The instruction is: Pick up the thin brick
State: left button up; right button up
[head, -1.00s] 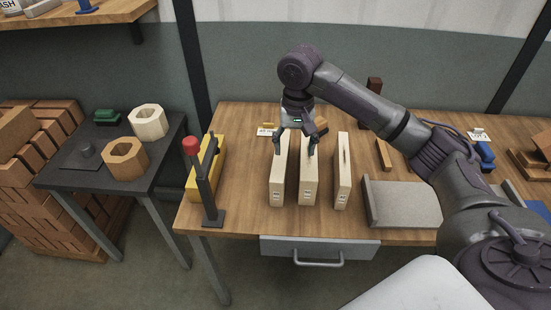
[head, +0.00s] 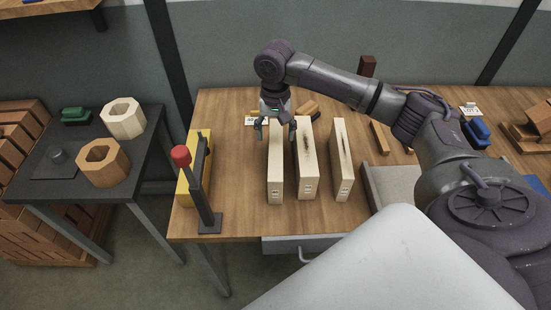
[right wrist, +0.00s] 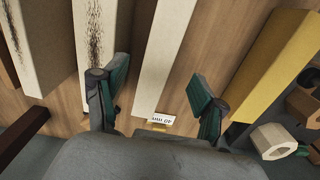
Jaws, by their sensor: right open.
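Three long cream bricks stand side by side on the wooden bench: a plain left one (head: 275,170), a middle one (head: 306,165) with a dark mark on top, and a right one (head: 342,165) with a dark streak. I cannot tell surely which is the thin one. My right gripper (head: 275,131) is open and empty at the far end of the left brick, one finger towards each side. In the right wrist view the plain brick (right wrist: 166,55) lies between the spread fingers; contact is not visible. My left gripper is not in view.
A yellow block (head: 186,185) and a dark stand with a red knob (head: 181,155) are left of the bricks. A small label (right wrist: 161,120) is at the plain brick's end. A dark side table (head: 135,165) stands left.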

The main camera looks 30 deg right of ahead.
aim_at(276, 147)
notch_tip(276, 147, down, 4)
jog(key=shift+s+f+p, duration=0.15)
jog(key=shift+p, duration=0.4)
jog(key=shift+f, duration=0.5)
jog(key=c, duration=1.3)
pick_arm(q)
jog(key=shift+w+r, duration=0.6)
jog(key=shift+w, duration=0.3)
pick_arm(e)
grip_shut()
